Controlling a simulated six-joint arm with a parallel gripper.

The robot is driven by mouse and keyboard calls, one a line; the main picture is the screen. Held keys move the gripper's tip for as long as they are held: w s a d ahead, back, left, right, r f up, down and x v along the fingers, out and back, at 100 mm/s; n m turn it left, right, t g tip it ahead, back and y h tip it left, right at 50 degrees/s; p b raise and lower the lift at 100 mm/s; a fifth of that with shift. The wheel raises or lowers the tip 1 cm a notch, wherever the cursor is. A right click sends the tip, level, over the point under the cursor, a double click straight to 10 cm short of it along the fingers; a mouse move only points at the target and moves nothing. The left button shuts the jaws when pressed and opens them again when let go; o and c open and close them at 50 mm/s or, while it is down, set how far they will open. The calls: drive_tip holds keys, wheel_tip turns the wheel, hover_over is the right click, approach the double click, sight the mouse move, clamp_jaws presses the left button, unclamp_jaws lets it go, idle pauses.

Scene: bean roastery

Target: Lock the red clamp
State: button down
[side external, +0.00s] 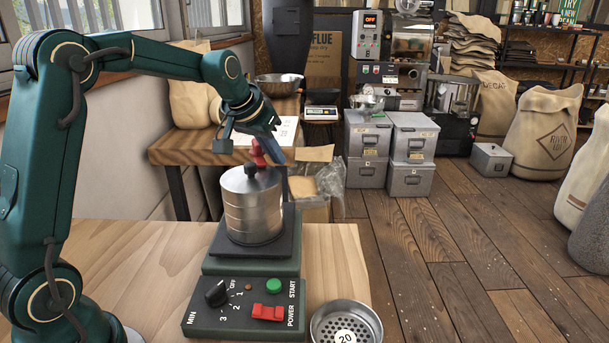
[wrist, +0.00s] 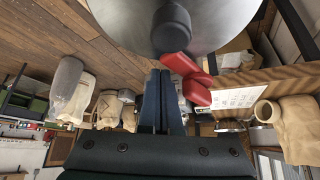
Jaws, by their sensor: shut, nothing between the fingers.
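The red clamp (side external: 257,153) stands at the top of the silver canister (side external: 252,212), beside the black knob on its lid, its lever tilted upward. In the wrist view the red clamp (wrist: 190,78) runs out from beside the dark knob (wrist: 171,30), past the lid's edge. My gripper (side external: 279,160) is just right of the clamp in the side view, fingers pointing down. In the wrist view my gripper (wrist: 159,73) has its blue fingers together and empty, close beside the lever. I cannot tell whether they touch it.
The canister sits on a green machine base (side external: 245,314) with a knob, green button and red switch. A perforated metal cup (side external: 346,325) stands at its front right. A side table (side external: 192,147) with a bowl and scale is behind. The bench's left part is clear.

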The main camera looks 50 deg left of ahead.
drive_tip(key=shift+s+d, duration=0.1)
idle(0.3)
drive_tip(key=shift+s+d, duration=0.15)
drive_tip(key=shift+s, duration=0.15)
drive_tip(key=shift+s, duration=0.1)
drive_tip(key=shift+s, duration=0.35)
drive_tip(key=shift+r, duration=0.1)
idle(0.4)
drive_tip(key=shift+r, duration=2.95)
drive_tip(key=shift+d, duration=0.1)
